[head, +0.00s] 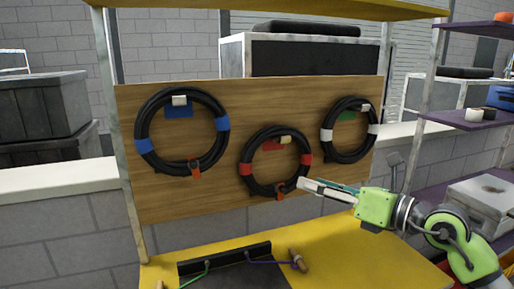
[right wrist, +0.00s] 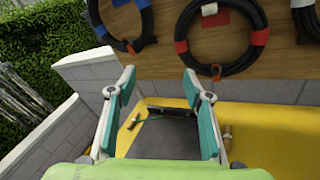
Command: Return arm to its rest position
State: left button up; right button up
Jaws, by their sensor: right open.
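My right gripper (head: 312,189) reaches in from the right in the head view, in front of the wooden board (head: 210,203) and a little right of the coil with red bands (head: 247,147). In the right wrist view my right gripper (right wrist: 160,88) has its two teal fingers spread wide with nothing between them. Past the fingertips lie the yellow table and a dark grey panel (right wrist: 160,140). My left gripper is not in view.
A coil with blue bands (head: 223,123) and one with white bands (head: 327,135) also hang on the board. The yellow table (head: 370,262) carries a black bar (head: 225,259) and a wooden-handled tool (head: 299,260). Purple shelves (head: 462,122) stand at the right.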

jog(key=s+a+r+m+t+y, duration=0.3)
jog(key=s+m+t+y, duration=0.15)
jog(key=m, duration=0.25)
jog(key=s+d+f+m+t+h, duration=0.1)
jog(key=d+f+m+t+h, duration=0.1)
jog(key=d+f+m+h, duration=0.65)
jog(key=s+d+f+m+t+h, duration=0.1)
jog(key=d+f+m+t+h, duration=0.3)
jog(key=m+h, duration=0.85)
jog(key=s+d+f+m+g, duration=0.35)
jog(key=f+m+g, duration=0.35)
jog(key=f, duration=0.4)
jog(key=s+f+m+g+y, duration=0.25)
jog(key=s+f+g, duration=0.35)
jog(key=s+f, duration=0.65)
jog(key=s+a+f+m+g+y, duration=0.1)
jog(key=s+a+f+g, duration=0.2)
jog(key=s+f, duration=0.3)
jog(key=s+a+f+g+y, duration=0.1)
jog(key=s+a+f+g, duration=0.2)
jog(key=s, duration=0.4)
notch_tip(320, 180, down, 25)
jog(key=s+g, duration=0.2)
jog(key=s+d+f, duration=0.2)
jog(key=s+f, duration=1.5)
jog(key=shift+d+f+g, duration=0.35)
